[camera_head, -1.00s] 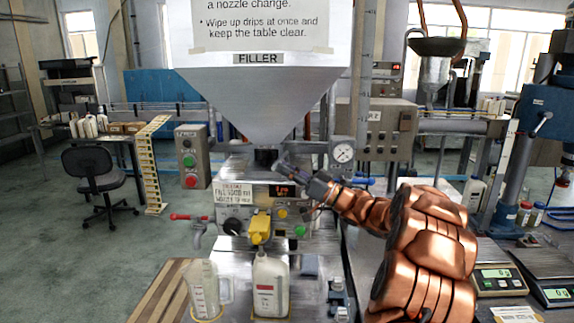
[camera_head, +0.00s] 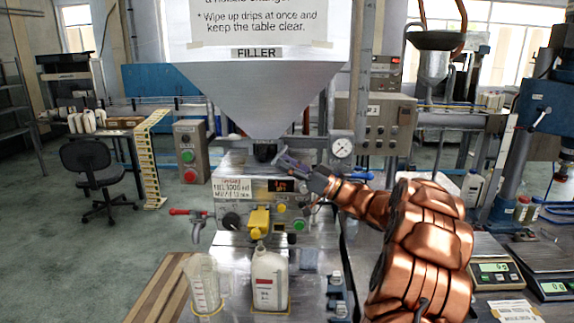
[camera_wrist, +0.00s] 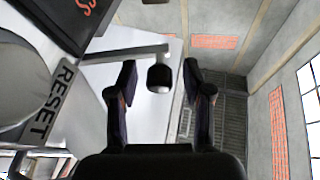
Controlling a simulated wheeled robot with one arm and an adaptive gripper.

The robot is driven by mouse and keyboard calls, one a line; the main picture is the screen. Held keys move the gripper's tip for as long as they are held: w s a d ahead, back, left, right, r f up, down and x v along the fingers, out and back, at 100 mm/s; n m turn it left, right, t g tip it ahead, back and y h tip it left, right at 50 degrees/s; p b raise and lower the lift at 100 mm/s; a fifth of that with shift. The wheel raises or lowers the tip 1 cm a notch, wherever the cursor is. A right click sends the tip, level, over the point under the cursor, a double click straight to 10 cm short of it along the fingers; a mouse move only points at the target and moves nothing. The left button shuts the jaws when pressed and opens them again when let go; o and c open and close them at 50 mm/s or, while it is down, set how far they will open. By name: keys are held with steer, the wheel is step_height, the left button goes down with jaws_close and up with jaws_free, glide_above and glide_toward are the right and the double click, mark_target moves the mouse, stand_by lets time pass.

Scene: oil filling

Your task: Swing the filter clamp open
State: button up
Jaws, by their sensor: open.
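In the wrist view, a pale metal lever arm (camera_wrist: 122,54) ends in a dark rounded knob (camera_wrist: 159,78); it looks like the filter clamp's handle. My gripper (camera_wrist: 161,80) is open, with one finger on each side of the knob. Gaps show between the knob and both fingers. In the head view my gripper (camera_head: 280,161) is beside the outlet under the steel hopper (camera_head: 262,98), above the filler's front panel. The clamp itself is too small or hidden there to make out.
The filler panel has a yellow nozzle part (camera_head: 259,222) and a green button (camera_head: 298,225). A pressure gauge (camera_head: 342,148) is right of the outlet. A clear jug (camera_head: 203,284) and a white bottle (camera_head: 270,280) stand below. A RESET label (camera_wrist: 48,104) is at the wrist view's left.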

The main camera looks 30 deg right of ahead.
steer(key=v, duration=1.2)
